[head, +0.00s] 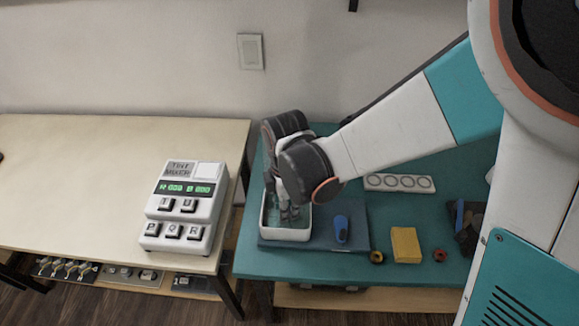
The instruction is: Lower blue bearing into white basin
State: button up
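The white basin (288,235) stands on the left part of the blue mat, with a dark greenish interior. My gripper (290,212) points down into the basin, its fingertips inside the rim line as seen from here. The fingers are small and dark against the interior, so I cannot tell whether they are open or shut. I cannot make out a blue bearing; the fingers or the basin may hide it.
On the blue mat (357,213) lies a blue-handled item (341,228). A white tray with round slots (399,183) lies behind. A white keyed machine (184,208) stands on the left table.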

jog(key=o, duration=1.1)
jog(key=shift+s+r, duration=0.15)
jog(key=shift+r, duration=3.9)
jog(key=shift+f, duration=0.15)
